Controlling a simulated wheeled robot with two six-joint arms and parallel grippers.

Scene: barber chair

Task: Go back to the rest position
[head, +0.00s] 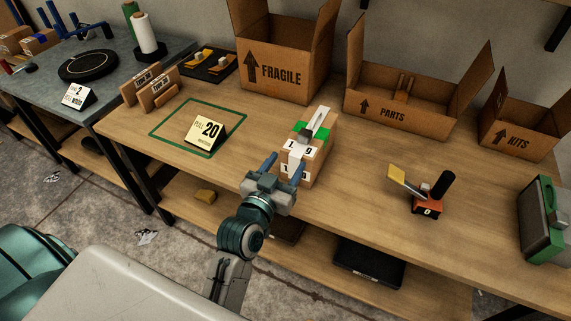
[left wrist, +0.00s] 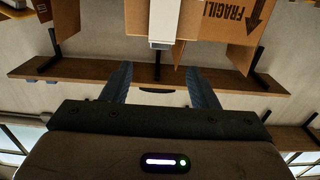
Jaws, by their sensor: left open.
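My left gripper (head: 283,166) is open over the wooden workbench (head: 360,175), at the near end of a small cardboard box. It also shows in the left wrist view (left wrist: 160,85), its two blue fingers apart with nothing between their tips. The small box (head: 318,152) carries green tape, white number cards and a grey-white strip on top. One finger shows left of the box and the other overlaps its front face; I cannot tell whether they touch it. My right gripper is not in view.
Open boxes marked FRAGILE (head: 285,75), PARTS (head: 400,118) and KITS (head: 515,135) stand along the back. A small orange-based stand (head: 427,207) and a green-grey case (head: 541,220) are to the right.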

